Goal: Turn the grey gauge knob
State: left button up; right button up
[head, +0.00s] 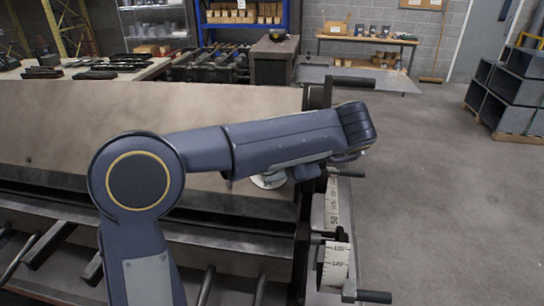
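One arm of mine, which I take as the left, rises from the lower left and reaches right across the machine. Its wrist ends above the machine's right end; the gripper fingers are hidden or cannot be made out. A round white dial (268,181) shows partly below the forearm, with the rest covered. I cannot clearly pick out the grey gauge knob; the arm may hide it. A white scale strip (333,205) marked 50 and a curved white angle scale (336,266) marked 135 and 120 sit on the machine's right end. My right gripper is not in view.
The large sheet-metal machine (80,120) fills the left and front. Black handles (374,297) stick out on its right side. Grey ducts (510,95) are stacked at the right, and a wooden bench (367,40) stands at the back. The floor right of the machine is clear.

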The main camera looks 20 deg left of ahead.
pick_arm(q)
jog(key=shift+n+g+h+p, duration=0.5)
jog(key=shift+n+h+p, duration=0.25)
jog(key=shift+n, duration=0.15)
jog(key=o, duration=1)
jog(key=v, duration=0.7)
jog(key=shift+d+r+p, duration=0.2)
jog(key=shift+r+p, duration=0.15)
jog(key=shift+p, duration=0.1)
